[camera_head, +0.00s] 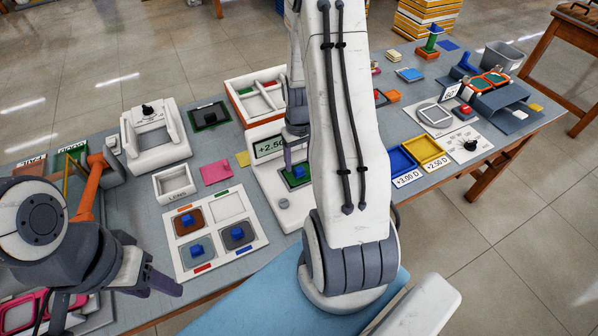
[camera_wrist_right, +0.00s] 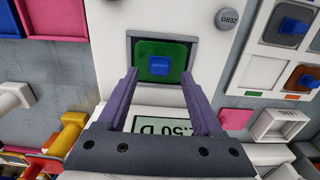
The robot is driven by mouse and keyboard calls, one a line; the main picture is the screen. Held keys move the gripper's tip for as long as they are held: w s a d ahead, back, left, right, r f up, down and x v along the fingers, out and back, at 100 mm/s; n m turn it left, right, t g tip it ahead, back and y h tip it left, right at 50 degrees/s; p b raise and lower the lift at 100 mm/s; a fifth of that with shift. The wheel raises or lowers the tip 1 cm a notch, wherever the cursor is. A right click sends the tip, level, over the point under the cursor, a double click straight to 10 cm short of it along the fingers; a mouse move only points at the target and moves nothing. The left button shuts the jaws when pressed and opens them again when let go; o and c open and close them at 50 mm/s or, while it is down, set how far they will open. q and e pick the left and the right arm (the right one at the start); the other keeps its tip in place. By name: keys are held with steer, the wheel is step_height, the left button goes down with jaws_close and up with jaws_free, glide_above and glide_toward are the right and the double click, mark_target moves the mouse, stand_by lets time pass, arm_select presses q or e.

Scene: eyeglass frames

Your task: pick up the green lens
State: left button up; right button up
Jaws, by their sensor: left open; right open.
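The green lens (camera_head: 300,178) is a green square with a blue grip block on top. It sits in the dark recess of the white reader, whose display (camera_head: 270,147) shows +2.50. The right wrist view shows it lying flat in the recess (camera_wrist_right: 176,50). My right gripper (camera_wrist_right: 160,74) is open, its two purple fingers reaching toward the lens on either side of the blue block's line. Nothing is between the fingertips, and contact cannot be told. In the head view my right arm hides part of the reader. My left gripper (camera_head: 165,285) is open and empty at the lower left.
A white tray (camera_head: 262,232) left of the reader holds several lenses with blue grips. A small white LENS box (camera_head: 172,183) and a pink card (camera_head: 216,172) lie behind it. Blue and yellow trays (camera_head: 425,150) stand to the right of my right arm.

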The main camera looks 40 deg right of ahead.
steer(key=shift+f, duration=1.25)
jaws_close()
steer(key=shift+r, duration=0.2)
steer(key=shift+w+r, duration=0.1)
steer(key=shift+r, duration=0.5)
step_height(320, 180, up, 3)
steer(key=shift+f, duration=0.1)
steer(key=s+d+r+b, duration=0.1)
steer(key=s+d+r, duration=0.2)
steer(key=s+r, duration=0.3)
steer(key=s, duration=0.5)
steer(key=shift+s+r, duration=0.2)
steer(key=shift+r, duration=0.15)
steer(key=shift+d, duration=0.1)
